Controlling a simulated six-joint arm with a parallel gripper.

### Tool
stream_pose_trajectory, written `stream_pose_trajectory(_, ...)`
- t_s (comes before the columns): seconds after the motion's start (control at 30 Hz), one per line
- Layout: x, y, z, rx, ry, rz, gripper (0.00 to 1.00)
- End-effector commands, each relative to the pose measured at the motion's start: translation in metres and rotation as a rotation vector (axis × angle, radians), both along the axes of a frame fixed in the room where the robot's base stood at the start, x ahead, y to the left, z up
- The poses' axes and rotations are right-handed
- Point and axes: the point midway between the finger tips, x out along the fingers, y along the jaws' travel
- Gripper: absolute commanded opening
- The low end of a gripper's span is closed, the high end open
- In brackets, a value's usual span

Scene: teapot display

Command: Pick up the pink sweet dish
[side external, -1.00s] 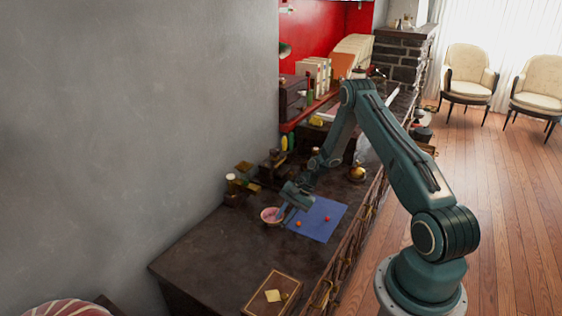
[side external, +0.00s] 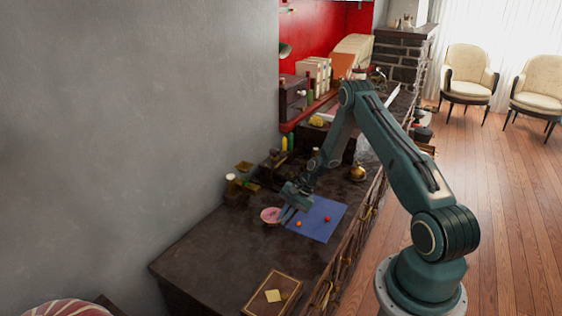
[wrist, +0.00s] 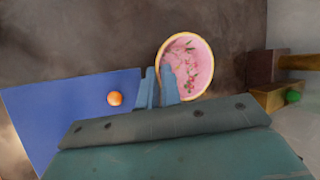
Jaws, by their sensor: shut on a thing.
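The pink sweet dish (wrist: 190,64) is a round pink bowl with a pale rim and small red and green marks inside. In the side external view the dish (side external: 269,216) rests on or just above the dark counter, left of the blue mat. My gripper (wrist: 160,82) is at the dish's near left edge in the wrist view, its blue fingers close together on the rim. In the side external view my gripper (side external: 284,213) reaches down to the dish's right side. The fingers hide part of the rim.
A blue mat (wrist: 50,110) lies beside the dish, with an orange ball (wrist: 115,98) on it; a red ball (side external: 327,219) also shows there. Wooden blocks (wrist: 278,97) with a green ball (wrist: 293,96) stand right of the dish. The counter's front (side external: 215,268) is mostly clear.

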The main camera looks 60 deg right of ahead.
Motion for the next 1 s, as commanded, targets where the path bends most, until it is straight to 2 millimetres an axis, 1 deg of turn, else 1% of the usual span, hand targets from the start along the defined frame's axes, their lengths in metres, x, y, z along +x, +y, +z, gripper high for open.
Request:
stream_pose_trajectory(0.13,0.000,0.000,0.002,-0.001,0.001,-0.001,0.00)
stream_pose_trajectory(0.27,0.000,0.000,0.008,-0.001,0.000,0.000,0.00)
stream_pose_trajectory(0.47,0.000,0.000,0.028,-0.001,0.000,0.000,0.00)
stream_pose_trajectory(0.67,0.000,-0.001,0.059,-0.002,-0.002,0.000,0.00)
stream_pose_trajectory(1.0,0.000,-0.001,0.129,-0.003,-0.002,-0.001,0.00)
